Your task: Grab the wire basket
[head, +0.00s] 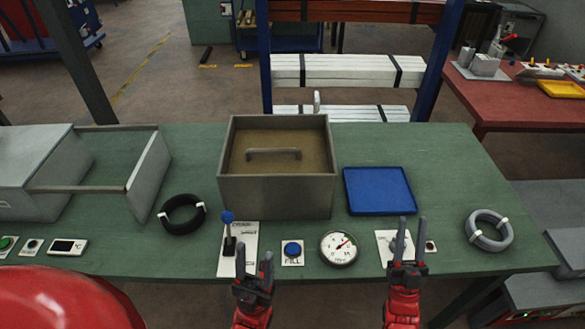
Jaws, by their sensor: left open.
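I cannot make out a wire basket in the head view. A grey metal box (275,198) stands at the middle of the green table, with a brown surface inside its rim and a bar handle (273,153) across it. My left gripper (254,259) is open and empty at the table's front edge, below the lever and the FILL button. My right gripper (411,233) is open and empty to the right of the round gauge, partly covering a white plate. Both are apart from the box.
A grey cabinet with an open drawer (148,172) stands at the left. A black coil (182,214), a blue tray (379,190), a grey coil (488,230), a lever (229,235), a FILL button (292,250) and a gauge (339,248) are on the table (450,165).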

